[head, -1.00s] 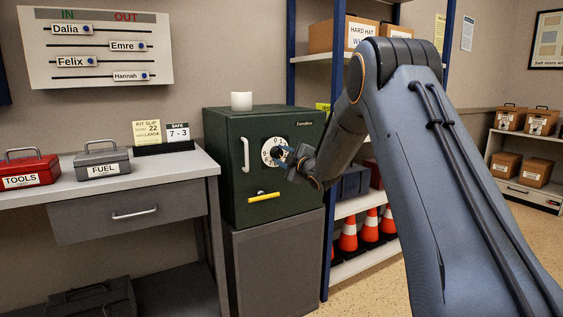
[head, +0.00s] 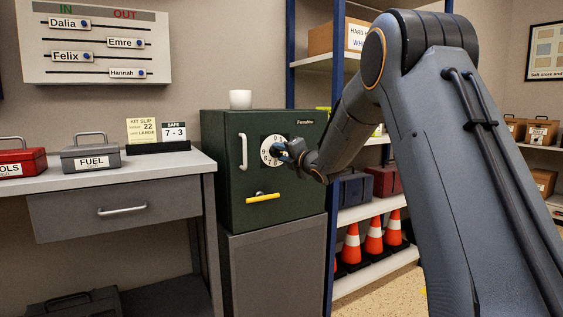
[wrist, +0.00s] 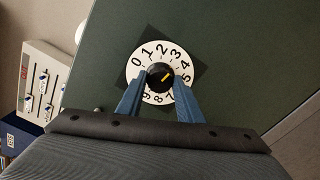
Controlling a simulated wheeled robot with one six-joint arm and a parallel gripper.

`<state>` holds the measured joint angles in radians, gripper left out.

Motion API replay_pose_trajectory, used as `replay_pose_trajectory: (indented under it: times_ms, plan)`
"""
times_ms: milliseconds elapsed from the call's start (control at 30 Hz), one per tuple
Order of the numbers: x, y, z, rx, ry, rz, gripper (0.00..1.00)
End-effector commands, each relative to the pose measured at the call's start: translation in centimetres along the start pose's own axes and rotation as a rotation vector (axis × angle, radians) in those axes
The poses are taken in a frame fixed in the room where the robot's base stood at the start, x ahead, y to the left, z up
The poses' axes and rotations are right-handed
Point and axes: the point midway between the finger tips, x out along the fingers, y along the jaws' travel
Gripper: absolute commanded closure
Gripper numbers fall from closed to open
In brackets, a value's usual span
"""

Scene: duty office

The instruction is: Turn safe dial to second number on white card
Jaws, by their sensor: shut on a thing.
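The green safe (head: 235,190) stands on a grey cabinet with its door facing me. Its dial (head: 265,142) has a white numbered ring, also in the wrist view (wrist: 149,48), around a black knob (wrist: 158,80). A yellow mark on the knob points to the upper right in the wrist view, about between 3 and 4. My gripper (wrist: 160,77) is shut on the knob, one blue finger on each side; in the head view the gripper (head: 284,152) covers part of the dial. The white card (head: 174,132) reads "SAFE 7 - 3" and stands on the desk.
A yellow lever (head: 263,198) and a pale vertical handle (head: 243,152) are on the safe door. A white cup (head: 240,99) stands on top. A yellow kit slip (head: 142,131) is beside the card. Shelving with cones (head: 374,235) is right of the safe.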

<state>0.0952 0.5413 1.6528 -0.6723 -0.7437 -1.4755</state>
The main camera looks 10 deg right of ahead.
Motion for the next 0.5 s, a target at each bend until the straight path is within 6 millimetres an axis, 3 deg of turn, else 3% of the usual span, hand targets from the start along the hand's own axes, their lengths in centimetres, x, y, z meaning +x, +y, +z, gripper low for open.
replay_pose_trajectory:
  times_ms: [500]
  plan:
    - [0.01, -0.12, -0.09, -0.153, 0.002, -0.002, 0.89]
